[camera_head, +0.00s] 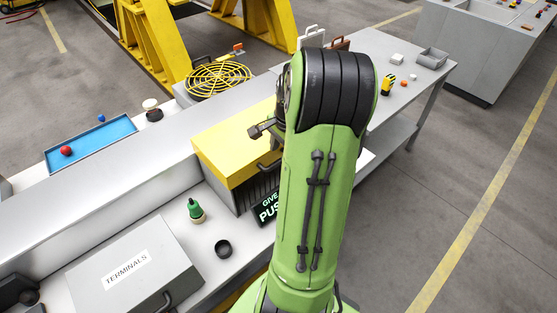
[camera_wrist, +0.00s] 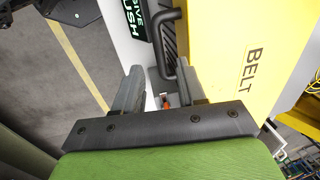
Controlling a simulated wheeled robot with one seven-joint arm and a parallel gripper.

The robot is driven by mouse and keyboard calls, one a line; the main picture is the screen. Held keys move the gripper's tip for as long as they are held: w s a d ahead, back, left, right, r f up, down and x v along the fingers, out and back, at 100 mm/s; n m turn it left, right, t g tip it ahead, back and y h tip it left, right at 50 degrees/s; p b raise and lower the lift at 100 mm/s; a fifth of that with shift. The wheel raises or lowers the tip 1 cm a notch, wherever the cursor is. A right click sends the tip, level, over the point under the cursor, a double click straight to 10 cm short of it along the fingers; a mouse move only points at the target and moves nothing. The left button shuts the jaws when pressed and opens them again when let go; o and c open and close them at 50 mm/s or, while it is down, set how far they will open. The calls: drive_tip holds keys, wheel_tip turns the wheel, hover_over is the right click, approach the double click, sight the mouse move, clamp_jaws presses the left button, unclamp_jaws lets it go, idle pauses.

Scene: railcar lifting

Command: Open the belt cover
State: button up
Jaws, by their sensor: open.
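The belt cover is a yellow lid, marked BELT in the wrist view (camera_wrist: 222,60) and closed on its housing in the head view (camera_head: 225,150). A dark bar handle (camera_wrist: 158,48) is on its side; the handle also shows in the head view (camera_head: 266,167). My gripper (camera_wrist: 157,88) is open and empty. In the wrist view, the handle's near end appears between the two fingertips; I cannot tell how far apart in depth they are. My green arm hides the right part of the cover in the head view.
A black sign (camera_head: 268,209) is beside the cover's housing. The grey TERMINALS box (camera_head: 130,275), a green-topped item (camera_head: 195,210) and a black ring (camera_head: 223,248) are at front left. A yellow fan guard (camera_head: 218,78) lies behind the cover. A blue tray (camera_head: 100,140) is at left.

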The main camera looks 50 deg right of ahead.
sight(279, 162)
drive_tip(key=f, duration=0.4)
drive_tip(key=shift+w+d+f, duration=0.1)
drive_tip(key=shift+w, duration=0.3)
clamp_jaws()
